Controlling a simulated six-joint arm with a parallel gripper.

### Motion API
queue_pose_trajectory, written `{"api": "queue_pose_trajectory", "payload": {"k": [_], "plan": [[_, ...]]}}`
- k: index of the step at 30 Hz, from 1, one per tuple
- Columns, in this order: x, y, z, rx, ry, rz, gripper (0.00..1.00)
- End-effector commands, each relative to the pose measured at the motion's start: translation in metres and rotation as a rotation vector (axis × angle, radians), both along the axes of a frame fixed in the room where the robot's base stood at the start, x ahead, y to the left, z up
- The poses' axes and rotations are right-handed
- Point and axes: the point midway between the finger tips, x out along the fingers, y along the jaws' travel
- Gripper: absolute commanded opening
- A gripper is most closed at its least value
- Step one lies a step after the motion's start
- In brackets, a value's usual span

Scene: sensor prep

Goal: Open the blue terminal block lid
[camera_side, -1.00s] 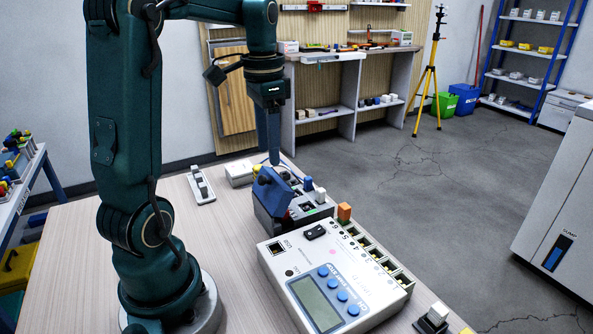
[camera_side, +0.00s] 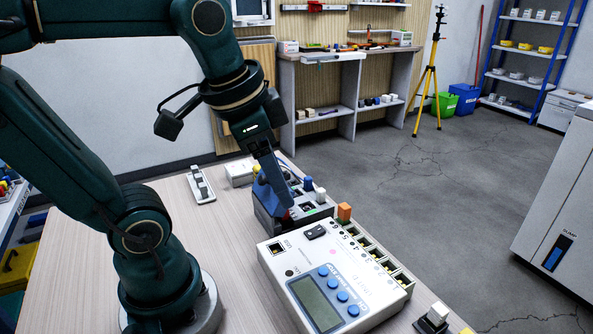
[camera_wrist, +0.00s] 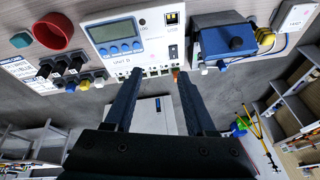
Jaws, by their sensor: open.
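The terminal block (camera_side: 262,222) is a dark box with a blue lid (camera_side: 262,190), behind the white meter unit in the side view. My gripper partly hides the lid there, and I cannot tell its exact angle. In the wrist view the blue lid (camera_wrist: 215,45) shows at upper right, with a dark knob on it. My gripper (camera_side: 290,203) is tilted over the block in the side view. In the wrist view my gripper (camera_wrist: 157,74) is open and empty, its fingers apart, with the lid to the right of the right finger.
The white meter unit (camera_side: 365,285), with a screen and blue buttons, stands close in front of the block. An orange plug (camera_side: 344,211) sits at its terminal row. A white box (camera_side: 239,173) and a switch plate (camera_side: 200,185) lie behind. The tabletop (camera_side: 225,235) left of the block is clear.

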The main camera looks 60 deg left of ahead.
Motion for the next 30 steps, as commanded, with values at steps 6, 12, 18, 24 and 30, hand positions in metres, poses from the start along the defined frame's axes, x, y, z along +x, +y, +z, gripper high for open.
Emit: {"api": "queue_pose_trajectory", "payload": {"k": [6,12,18,24,30], "plan": [[-0.018,-0.019,-0.014,-0.048,-0.079,0.027,0.56],[-0.026,-0.024,-0.033,-0.116,-0.119,0.143,0.56],[-0.022,-0.027,-0.032,-0.110,-0.142,0.096,0.56],[-0.017,-0.034,-0.028,-0.089,-0.146,-0.043,0.56],[-0.014,-0.037,-0.026,-0.078,-0.146,-0.110,0.56]]}}
